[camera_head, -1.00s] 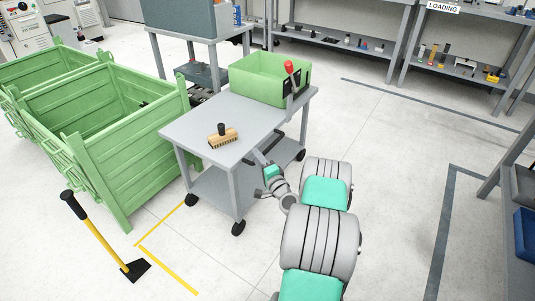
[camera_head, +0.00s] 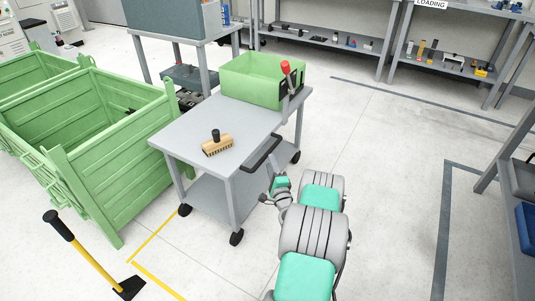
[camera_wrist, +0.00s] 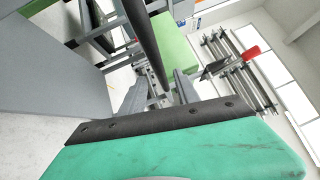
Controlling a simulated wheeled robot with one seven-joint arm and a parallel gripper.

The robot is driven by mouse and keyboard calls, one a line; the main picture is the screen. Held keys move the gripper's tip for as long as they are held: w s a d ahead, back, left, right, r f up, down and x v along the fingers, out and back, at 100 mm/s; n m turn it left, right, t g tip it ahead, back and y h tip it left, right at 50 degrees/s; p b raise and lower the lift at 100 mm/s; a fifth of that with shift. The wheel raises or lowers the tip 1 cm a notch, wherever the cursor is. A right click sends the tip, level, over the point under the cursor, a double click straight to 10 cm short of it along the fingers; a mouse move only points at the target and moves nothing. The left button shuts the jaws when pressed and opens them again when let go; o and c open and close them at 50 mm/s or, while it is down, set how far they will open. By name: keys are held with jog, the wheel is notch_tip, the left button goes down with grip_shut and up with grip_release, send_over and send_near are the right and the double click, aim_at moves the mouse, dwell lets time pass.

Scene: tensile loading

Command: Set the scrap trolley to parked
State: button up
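The scrap trolley is a grey wheeled table (camera_head: 190,133) with a lower shelf and black castors. A black bar handle (camera_head: 262,153) sticks out from its right side. A red-knobbed lever (camera_head: 286,68) stands upright by the green bin at its far end. My gripper (camera_head: 268,194) is just below and in front of the handle, apparently clear of it in the head view. In the wrist view my gripper (camera_wrist: 158,95) has its two grey fingers apart. A dark bar, apparently the handle (camera_wrist: 147,45), runs down the view toward the gap between them. Nothing appears held.
The trolley carries a green bin (camera_head: 240,77) and a brush (camera_head: 217,146). Large green crates (camera_head: 110,150) stand close on its left. A yellow-shafted tool (camera_head: 92,260) and yellow floor lines (camera_head: 152,236) are at front left. Open floor (camera_head: 390,140) lies to the right.

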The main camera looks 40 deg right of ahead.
aim_at(268, 152)
jog(key=x, duration=0.5)
jog(key=shift+w+d, duration=0.15)
jog(key=shift+w, duration=0.2)
jog(key=shift+c, duration=0.4)
grip_shut()
dwell(0.7)
